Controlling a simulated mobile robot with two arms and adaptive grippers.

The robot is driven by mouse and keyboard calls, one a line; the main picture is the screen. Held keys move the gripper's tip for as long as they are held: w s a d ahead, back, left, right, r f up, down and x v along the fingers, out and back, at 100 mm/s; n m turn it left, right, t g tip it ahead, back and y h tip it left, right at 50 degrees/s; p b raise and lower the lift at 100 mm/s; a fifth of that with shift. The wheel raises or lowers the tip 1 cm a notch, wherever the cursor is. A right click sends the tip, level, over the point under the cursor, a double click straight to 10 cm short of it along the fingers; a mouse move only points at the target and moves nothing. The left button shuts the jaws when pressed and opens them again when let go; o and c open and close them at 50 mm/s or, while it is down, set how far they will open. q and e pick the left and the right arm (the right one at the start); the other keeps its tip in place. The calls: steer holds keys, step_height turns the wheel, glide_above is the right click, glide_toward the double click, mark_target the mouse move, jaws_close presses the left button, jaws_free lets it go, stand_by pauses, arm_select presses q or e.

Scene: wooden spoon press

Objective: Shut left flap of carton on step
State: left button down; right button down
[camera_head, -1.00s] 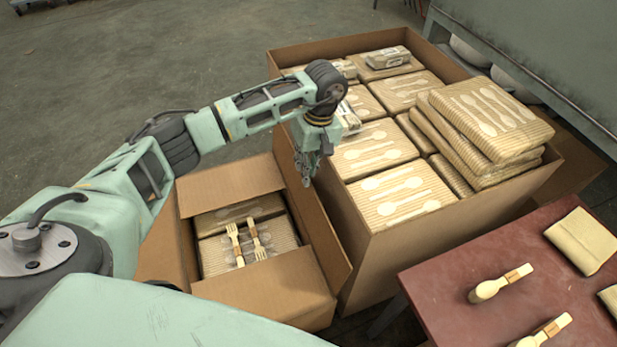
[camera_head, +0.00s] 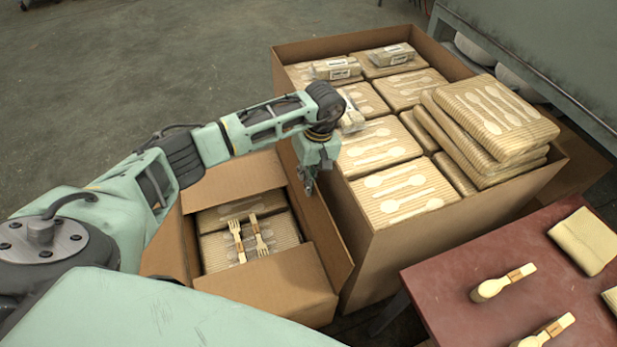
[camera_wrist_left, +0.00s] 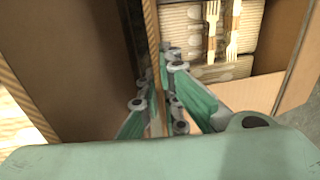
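The small open carton (camera_head: 262,283) stands low in the head view, with wrapped packs and wooden forks inside. Its far flap (camera_head: 232,180), near flap (camera_head: 265,275) and picture-left flap (camera_head: 168,245) stand spread outward. The picture-right flap (camera_head: 325,240) stands up beside the large box. My left gripper (camera_head: 309,182) points down at the top of that right-hand flap. In the left wrist view, the gripper fingers (camera_wrist_left: 162,95) are close about a cardboard edge (camera_wrist_left: 152,50); whether they grip it is unclear. My right gripper is not in view.
A large box (camera_head: 410,240) full of wrapped cutlery packs stands close to the carton's right. A red table (camera_head: 450,275) with wooden spoons (camera_head: 500,284) is at lower right. The floor (camera_head: 130,80) at upper left is clear.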

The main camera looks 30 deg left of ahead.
arm_select(q)
steer(key=shift+s+a, duration=0.1)
steer(key=shift+a, duration=0.15)
stand_by(0.5)
